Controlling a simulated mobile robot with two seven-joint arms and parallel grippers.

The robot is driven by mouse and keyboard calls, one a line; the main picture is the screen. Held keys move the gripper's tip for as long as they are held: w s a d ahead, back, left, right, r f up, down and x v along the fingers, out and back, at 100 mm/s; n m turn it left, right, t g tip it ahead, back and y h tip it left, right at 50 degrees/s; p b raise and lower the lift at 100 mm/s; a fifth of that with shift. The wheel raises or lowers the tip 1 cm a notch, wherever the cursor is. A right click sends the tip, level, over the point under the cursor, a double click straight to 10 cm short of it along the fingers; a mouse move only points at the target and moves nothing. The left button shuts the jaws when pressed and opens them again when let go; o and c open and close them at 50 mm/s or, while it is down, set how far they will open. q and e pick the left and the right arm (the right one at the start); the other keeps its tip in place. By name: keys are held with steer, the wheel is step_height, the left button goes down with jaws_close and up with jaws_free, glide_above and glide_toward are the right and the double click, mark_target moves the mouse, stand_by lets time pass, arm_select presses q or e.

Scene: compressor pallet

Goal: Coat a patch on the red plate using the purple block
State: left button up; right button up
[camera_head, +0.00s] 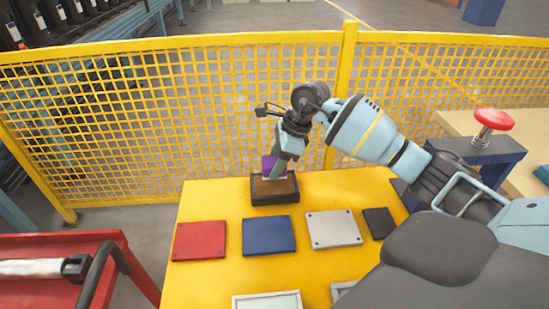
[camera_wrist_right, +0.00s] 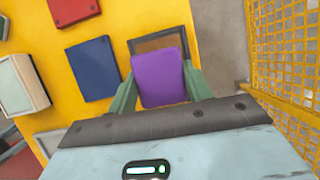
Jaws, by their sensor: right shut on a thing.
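My right gripper (camera_head: 277,174) is shut on the purple block (camera_head: 268,164) at the far edge of the yellow table. In the right wrist view the purple block (camera_wrist_right: 160,77) sits between the two green fingers. The block is over the dark-rimmed tray (camera_head: 275,199) with a brown inside; I cannot tell whether it touches it. The tray also shows behind the block in the right wrist view (camera_wrist_right: 156,36). The red plate (camera_head: 199,240) lies flat at the table's left, apart from the gripper; it is partly seen in the wrist view (camera_wrist_right: 73,10). My left gripper is out of view.
A blue plate (camera_head: 268,235), a light grey plate (camera_head: 334,229) and a small black plate (camera_head: 379,222) lie right of the red plate. A yellow mesh fence (camera_head: 130,120) stands behind the table.

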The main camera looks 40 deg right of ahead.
mark_target(276, 184)
step_height(276, 184, down, 2)
steer(key=shift+f+b, duration=0.1)
steer(key=shift+b, duration=0.35)
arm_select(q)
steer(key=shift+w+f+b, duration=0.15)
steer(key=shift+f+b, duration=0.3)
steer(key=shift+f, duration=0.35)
arm_select(e)
steer(key=shift+f, duration=0.7)
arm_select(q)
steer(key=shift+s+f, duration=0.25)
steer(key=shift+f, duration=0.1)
arm_select(e)
steer(key=shift+f, duration=0.55)
stand_by(0.4)
